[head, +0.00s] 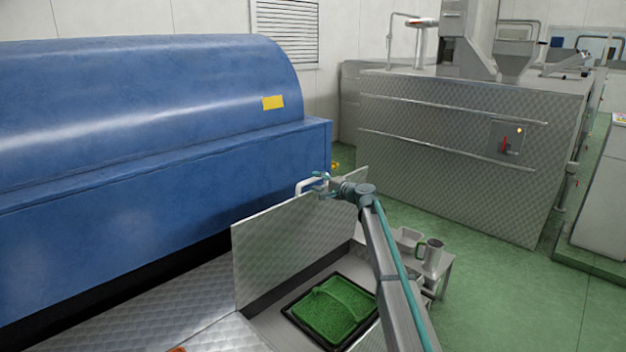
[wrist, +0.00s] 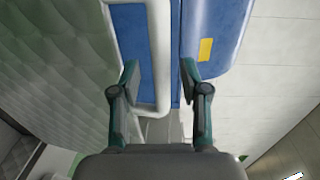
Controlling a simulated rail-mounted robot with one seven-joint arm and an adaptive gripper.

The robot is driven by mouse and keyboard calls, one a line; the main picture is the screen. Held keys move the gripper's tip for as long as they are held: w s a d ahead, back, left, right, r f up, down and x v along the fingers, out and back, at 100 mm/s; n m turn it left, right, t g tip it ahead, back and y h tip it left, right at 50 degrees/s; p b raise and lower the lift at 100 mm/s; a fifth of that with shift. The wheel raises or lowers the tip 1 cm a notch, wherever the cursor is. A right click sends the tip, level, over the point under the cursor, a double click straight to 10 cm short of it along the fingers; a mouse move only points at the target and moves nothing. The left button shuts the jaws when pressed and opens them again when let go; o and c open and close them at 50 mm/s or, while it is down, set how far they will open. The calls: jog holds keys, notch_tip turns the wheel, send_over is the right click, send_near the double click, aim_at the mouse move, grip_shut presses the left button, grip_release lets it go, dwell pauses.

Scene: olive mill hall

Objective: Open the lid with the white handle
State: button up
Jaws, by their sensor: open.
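The lid (head: 285,250), a quilted metal panel, stands raised and nearly upright above an opening in the metal housing. Its white handle (head: 299,187) is at the top edge, partly hidden by my gripper (head: 320,185). In the wrist view the lid (wrist: 60,70) fills the left side. There the white handle (wrist: 160,50) runs between the two spread fingers of my gripper (wrist: 160,78), nearer the left one. The gripper is open; whether a finger touches the handle I cannot tell.
Below the lid, a black-rimmed tray (head: 290,316) holds green material. A blue rounded machine (head: 150,120) stands behind the lid. A small table (head: 440,277) with a metal jug (head: 432,256) and a pale container (head: 408,238) is to the right. Green floor (head: 500,290) is clear there.

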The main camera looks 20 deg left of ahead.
jog(key=shift+x, duration=1.3)
grip_shut()
